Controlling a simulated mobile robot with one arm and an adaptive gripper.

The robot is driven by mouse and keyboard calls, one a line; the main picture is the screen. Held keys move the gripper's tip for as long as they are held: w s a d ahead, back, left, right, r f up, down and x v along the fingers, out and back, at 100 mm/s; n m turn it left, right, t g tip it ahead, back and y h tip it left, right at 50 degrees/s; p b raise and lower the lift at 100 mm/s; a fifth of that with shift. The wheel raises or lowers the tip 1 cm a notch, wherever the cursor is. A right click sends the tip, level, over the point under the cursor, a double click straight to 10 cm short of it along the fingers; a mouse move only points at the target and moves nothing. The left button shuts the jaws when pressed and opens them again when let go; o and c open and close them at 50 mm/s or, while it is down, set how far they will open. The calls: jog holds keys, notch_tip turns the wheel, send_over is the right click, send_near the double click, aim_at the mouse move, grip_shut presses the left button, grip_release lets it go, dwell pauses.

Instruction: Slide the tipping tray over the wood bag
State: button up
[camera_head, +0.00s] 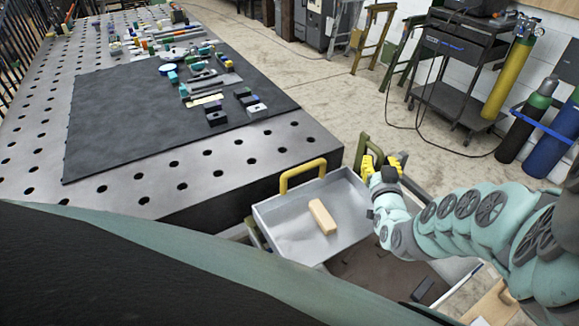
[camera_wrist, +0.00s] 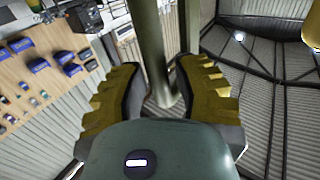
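A shallow grey metal tray (camera_head: 285,232) with a yellow handle (camera_head: 302,172) on its far-left side is beside the table corner. One light wood block (camera_head: 322,216) lies in it. My gripper (camera_head: 379,166) is just right of the tray, at an olive-green bar-like handle (camera_head: 364,146). In the wrist view my gripper (camera_wrist: 158,88) has its yellow fingers spread, with an olive post (camera_wrist: 151,40) running between them; contact cannot be made out. I cannot identify the wood bag for certain. My arm hides part of the area right of the tray.
A perforated metal table (camera_head: 230,160) with a black mat (camera_head: 150,120) and several small parts stands left of the tray. A brown surface (camera_head: 375,270) shows below the tray. Gas cylinders (camera_head: 525,120) and a black cart (camera_head: 465,60) stand at the right.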

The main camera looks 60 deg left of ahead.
grip_shut()
jog(key=s+a+p, duration=0.2)
jog(key=s+p, duration=0.2)
jog(key=s, duration=2.4)
jog(key=shift+s, duration=0.3)
jog(key=shift+a, duration=0.1)
jog(key=shift+o, duration=0.3)
grip_release()
jog(key=shift+s, duration=0.1)
jog(key=o, duration=0.3)
